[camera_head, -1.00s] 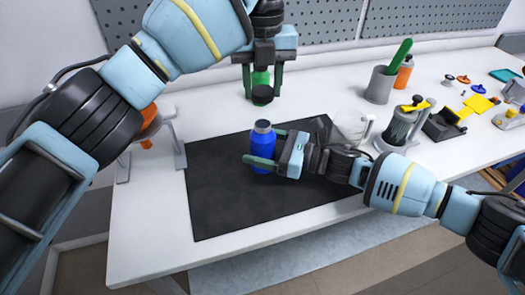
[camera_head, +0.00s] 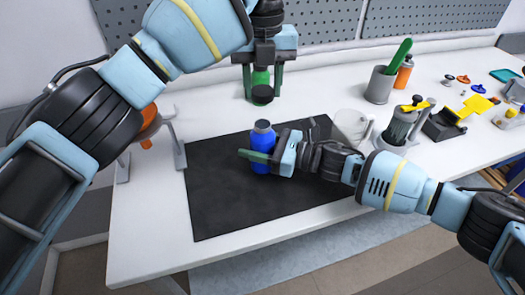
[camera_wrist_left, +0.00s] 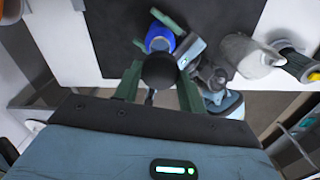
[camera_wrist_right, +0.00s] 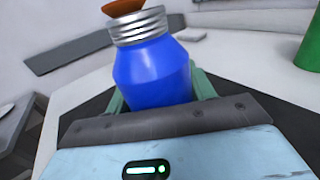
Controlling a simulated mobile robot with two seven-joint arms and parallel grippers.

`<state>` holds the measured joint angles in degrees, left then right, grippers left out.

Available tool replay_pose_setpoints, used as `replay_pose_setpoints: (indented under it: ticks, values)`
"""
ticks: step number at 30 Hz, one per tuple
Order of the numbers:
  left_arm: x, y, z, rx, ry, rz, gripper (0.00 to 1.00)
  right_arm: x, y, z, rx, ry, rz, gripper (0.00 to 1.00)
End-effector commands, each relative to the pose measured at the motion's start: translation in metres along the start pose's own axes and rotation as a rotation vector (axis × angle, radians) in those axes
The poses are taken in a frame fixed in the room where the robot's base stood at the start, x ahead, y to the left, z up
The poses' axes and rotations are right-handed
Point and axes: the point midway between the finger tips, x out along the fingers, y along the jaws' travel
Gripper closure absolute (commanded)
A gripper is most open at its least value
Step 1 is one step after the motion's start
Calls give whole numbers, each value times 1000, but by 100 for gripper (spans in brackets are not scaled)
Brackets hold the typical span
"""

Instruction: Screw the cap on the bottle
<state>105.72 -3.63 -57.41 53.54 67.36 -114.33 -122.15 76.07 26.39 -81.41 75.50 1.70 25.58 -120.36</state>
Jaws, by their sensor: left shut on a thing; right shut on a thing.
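The blue bottle (camera_head: 264,150) has a bare silver threaded neck, clear in the right wrist view (camera_wrist_right: 155,75). It stands about upright over the dark mat (camera_head: 225,200); whether it touches the mat is unclear. My right gripper (camera_head: 262,158) is shut around its body from the right. My left gripper (camera_head: 262,88) points down behind the bottle in the head view, shut on a round black cap (camera_head: 262,95). The cap also shows between the fingers in the left wrist view (camera_wrist_left: 160,71). Cap and bottle are apart.
An orange funnel-like thing (camera_head: 149,120) sits in a grey stand (camera_head: 178,140) at left. A green thing (camera_head: 261,77) shows behind my left gripper. A clear jug (camera_head: 350,126), a grey canister (camera_head: 399,126) and a grey cup (camera_head: 380,84) stand at right. The mat's front is clear.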

Motion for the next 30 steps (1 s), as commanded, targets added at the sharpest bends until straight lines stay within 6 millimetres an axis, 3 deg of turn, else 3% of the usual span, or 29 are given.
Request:
replay_pose_setpoints:
  ticks: [5, 15, 30]
  values:
    - [6, 0, 0, 0, 1, 1, 80, 0, 0, 0, 0, 0, 0, 87]
    - [47, 0, 0, 1, 2, 0, 80, 0, 0, 0, 0, 0, 0, 87]
    - [50, 0, 0, 0, 0, 0, 80, 0, 0, 0, 0, 0, 0, 87]
